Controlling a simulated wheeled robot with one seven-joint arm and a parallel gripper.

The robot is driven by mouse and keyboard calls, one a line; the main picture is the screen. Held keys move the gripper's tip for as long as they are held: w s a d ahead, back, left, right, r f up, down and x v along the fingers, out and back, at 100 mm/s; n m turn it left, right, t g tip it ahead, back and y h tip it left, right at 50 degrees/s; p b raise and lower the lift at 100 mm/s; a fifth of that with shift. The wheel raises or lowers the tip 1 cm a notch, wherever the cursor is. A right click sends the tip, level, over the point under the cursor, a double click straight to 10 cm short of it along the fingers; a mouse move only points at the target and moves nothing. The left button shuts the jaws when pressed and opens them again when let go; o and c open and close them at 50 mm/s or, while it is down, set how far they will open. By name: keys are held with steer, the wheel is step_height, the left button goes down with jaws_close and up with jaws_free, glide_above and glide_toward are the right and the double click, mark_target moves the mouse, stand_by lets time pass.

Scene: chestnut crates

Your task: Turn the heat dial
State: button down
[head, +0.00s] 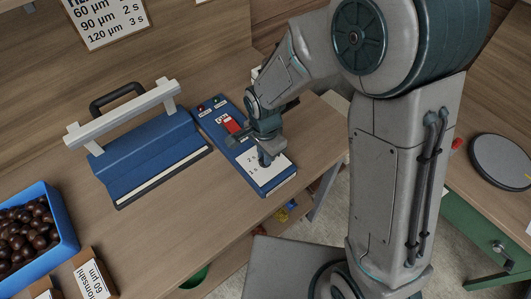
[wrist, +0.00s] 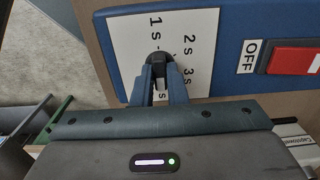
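The heat dial (wrist: 159,56) is a small black knob on a white label plate (wrist: 200,45) printed with "1 s", "2 s" and "3 s". My gripper (wrist: 161,68) has its two blue-grey fingers on either side of the dial, close against it, and looks shut on it. In the head view my gripper (head: 265,160) reaches down to the white plate at the near end of the blue control box (head: 214,128); the dial is hidden there behind the fingers. Which mark the dial points at cannot be made out.
A red switch (wrist: 295,57) beside an "OFF" label sits on the same box. Left of the box stands a blue sealer (head: 145,155) with a white bar and black handle. A blue crate of chestnuts (head: 66,222) stands at the far left. The bench's edge is close to the box.

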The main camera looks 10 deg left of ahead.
steer(key=n+b, duration=0.2)
steer(key=n, duration=0.3)
steer(key=shift+n, duration=0.4)
steer(key=n+b, duration=0.1)
steer(key=n, duration=0.5)
steer(key=shift+b, duration=0.3)
steer(key=n, duration=0.6)
steer(key=shift+r+n, duration=0.1)
steer(key=shift+n, duration=0.2)
steer(key=n+p, duration=0.1)
steer(key=n, duration=0.4)
steer(key=shift+p, duration=0.3)
steer(key=shift+n, duration=0.3)
steer(key=c, duration=1.4)
jaws_free()
steer(key=shift+a, duration=0.1)
steer(key=shift+c, duration=0.2)
